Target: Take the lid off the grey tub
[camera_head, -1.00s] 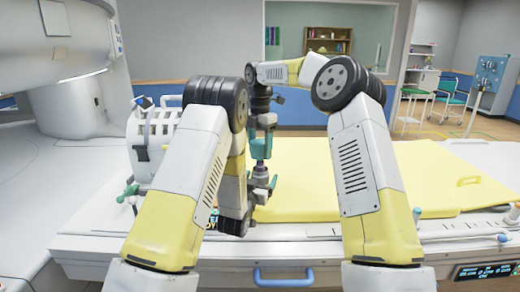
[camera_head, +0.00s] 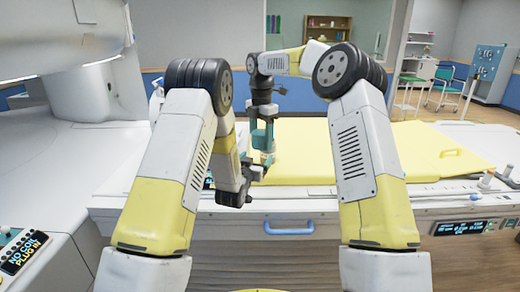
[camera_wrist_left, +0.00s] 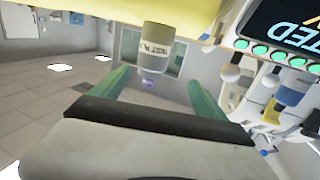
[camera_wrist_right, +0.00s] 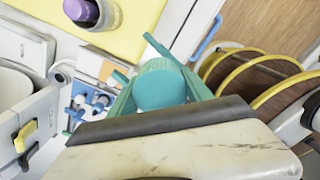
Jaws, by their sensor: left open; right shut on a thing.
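The grey tub (camera_wrist_left: 155,50) shows in the left wrist view, upside down in the picture, with lettering on its side. My right gripper (camera_wrist_right: 135,60) is shut on a round teal lid (camera_wrist_right: 160,88), apart from the tub. My left gripper (camera_wrist_left: 160,78) is open and empty, its fingers short of the tub. In the head view the hands partly hide the tub (camera_head: 267,157).
A blue handle (camera_head: 289,228) is on the bed's front. A control panel (camera_head: 464,228) is at the right, and a lettered console (camera_head: 25,250) at the lower left. A large white machine (camera_head: 60,40) fills the left.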

